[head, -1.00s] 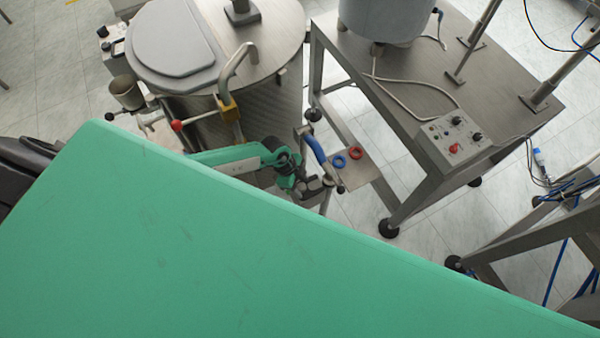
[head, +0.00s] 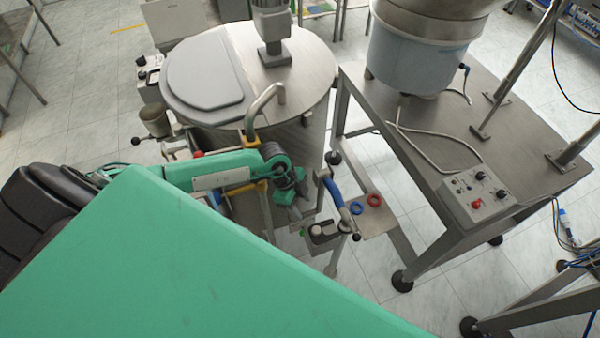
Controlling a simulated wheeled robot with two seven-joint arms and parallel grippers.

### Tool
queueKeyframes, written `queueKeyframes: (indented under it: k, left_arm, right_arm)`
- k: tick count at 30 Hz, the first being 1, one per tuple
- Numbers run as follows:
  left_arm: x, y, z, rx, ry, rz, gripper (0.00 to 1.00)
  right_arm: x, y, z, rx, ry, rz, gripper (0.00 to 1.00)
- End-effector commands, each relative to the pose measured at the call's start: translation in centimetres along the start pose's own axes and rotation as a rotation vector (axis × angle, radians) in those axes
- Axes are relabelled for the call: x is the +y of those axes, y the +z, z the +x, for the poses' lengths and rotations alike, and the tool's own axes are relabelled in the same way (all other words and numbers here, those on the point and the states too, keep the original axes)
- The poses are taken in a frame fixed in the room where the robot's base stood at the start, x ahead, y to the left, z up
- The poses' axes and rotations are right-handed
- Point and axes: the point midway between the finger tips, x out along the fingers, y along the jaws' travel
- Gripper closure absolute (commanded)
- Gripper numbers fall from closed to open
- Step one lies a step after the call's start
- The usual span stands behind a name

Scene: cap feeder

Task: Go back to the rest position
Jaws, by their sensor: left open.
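My left arm comes in from the left, green with a dark wrist. My left gripper (head: 296,212) points down in front of the steel tank, left of a blue-handled fitting (head: 334,193). It is open, and I see nothing held in it. Its fingers are small and partly lost against the metal parts behind, so I cannot tell whether they touch anything. My right gripper is not in view. A large green part of my own body covers the lower left and hides what lies below.
The round steel tank (head: 312,88) with a grey lid stands behind the gripper. A steel table (head: 432,150) with a control box (head: 478,197) is at right. A blue ring (head: 356,201) and a red ring (head: 374,200) lie on a small plate (head: 384,222). Tiled floor shows between.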

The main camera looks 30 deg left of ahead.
Motion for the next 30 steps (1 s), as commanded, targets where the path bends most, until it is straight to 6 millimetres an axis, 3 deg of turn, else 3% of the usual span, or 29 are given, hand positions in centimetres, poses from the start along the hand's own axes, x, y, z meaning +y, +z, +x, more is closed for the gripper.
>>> queueKeyframes:
  k: [21,23,25,30]
  left_arm:
    - [0.1,-0.6,-0.6,0.023,-0.003,0.007,0.5]
    - [0.3,-2.0,-0.5,0.074,-0.011,0.023,0.5]
    - [0.7,-4.7,-0.5,0.182,-0.033,0.054,0.5]
    - [1.2,-14.4,-3.0,0.579,-0.195,0.122,0.5]
  right_arm:
    - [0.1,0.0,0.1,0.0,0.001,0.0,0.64]
    - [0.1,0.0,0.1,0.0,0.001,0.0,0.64]
    - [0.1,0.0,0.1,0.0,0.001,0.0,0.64]
    - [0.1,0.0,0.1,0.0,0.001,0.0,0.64]
